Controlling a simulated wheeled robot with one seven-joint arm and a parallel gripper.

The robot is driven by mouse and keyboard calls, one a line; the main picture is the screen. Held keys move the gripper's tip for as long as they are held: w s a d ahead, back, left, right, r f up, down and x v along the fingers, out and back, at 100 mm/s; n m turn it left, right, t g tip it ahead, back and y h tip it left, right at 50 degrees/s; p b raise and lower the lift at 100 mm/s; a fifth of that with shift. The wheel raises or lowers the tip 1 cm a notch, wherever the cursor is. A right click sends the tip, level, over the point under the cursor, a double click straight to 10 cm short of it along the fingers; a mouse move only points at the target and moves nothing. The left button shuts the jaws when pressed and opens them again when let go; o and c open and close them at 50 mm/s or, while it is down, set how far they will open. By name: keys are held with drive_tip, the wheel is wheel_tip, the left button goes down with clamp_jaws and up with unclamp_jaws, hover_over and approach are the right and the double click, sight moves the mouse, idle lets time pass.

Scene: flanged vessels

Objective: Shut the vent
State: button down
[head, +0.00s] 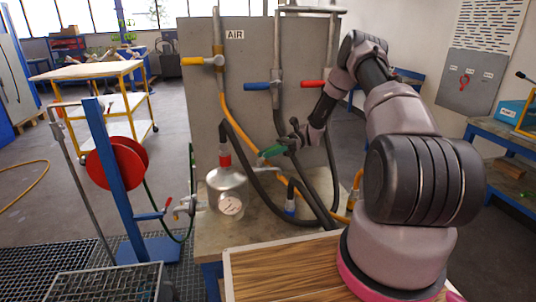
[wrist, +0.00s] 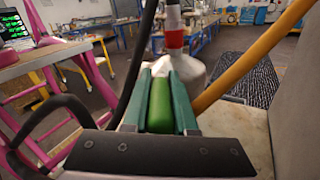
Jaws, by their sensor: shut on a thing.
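My gripper (head: 268,153) is in front of the grey panel, its teal fingers pointing left and slightly down. In the wrist view the fingers are closed on a bright green handle (wrist: 160,105) that lies lengthwise between them. I take this green handle to be the vent's; no label shows, and its valve body is hidden. A silver flanged vessel (head: 227,190) with a round gauge (head: 231,204) and a red collar (head: 225,160) stands left of the gripper. In the wrist view the vessel (wrist: 187,66) is just beyond the fingertips.
The panel (head: 201,110) carries a yellow handle (head: 199,61) by an "AIR" sign, a blue handle (head: 256,86) and a red handle (head: 312,84). Black and yellow hoses loop around my gripper. A blue post with a red reel (head: 115,162) stands at left.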

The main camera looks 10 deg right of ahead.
drive_tip(key=c, duration=0.7)
unclamp_jaws()
